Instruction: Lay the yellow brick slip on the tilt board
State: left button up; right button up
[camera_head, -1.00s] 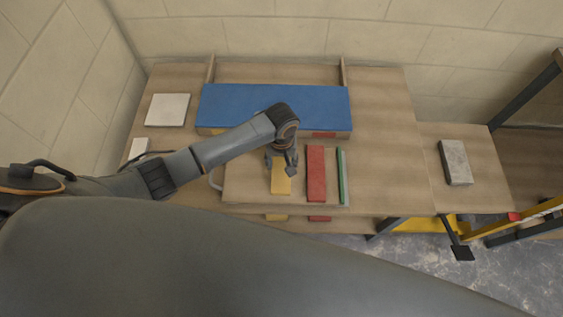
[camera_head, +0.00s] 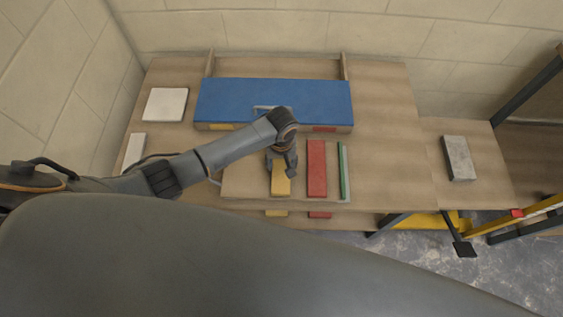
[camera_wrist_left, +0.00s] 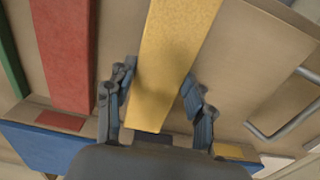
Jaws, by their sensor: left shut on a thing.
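The yellow brick slip (camera_head: 281,188) lies lengthwise on a raised wooden board (camera_head: 245,184), left of a red slip (camera_head: 317,168). My left gripper (camera_head: 282,168) is over its far part, shut on it. In the left wrist view the fingers (camera_wrist_left: 157,77) stand on either side of the yellow slip (camera_wrist_left: 172,45). The slip looks flat against the board; I cannot see a gap below it. The wooden board has a green strip at its right and a metal handle at its left. Which surface is the tilt board is unclear. My right gripper is not in view.
A blue panel (camera_head: 230,100) with a handle lies behind, with yellow and red patches on its front edge. A white tile (camera_head: 165,104) is at the left and a grey block (camera_head: 458,158) on a side table at the right. The table's right part is clear.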

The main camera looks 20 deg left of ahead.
pick_arm(q)
jog(key=shift+f, duration=0.35)
jog(key=o, duration=1.6)
jog(key=shift+r, duration=0.1)
notch_tip(320, 180, up, 12)
jog(key=shift+f, duration=0.1)
jog(key=shift+s, duration=0.1)
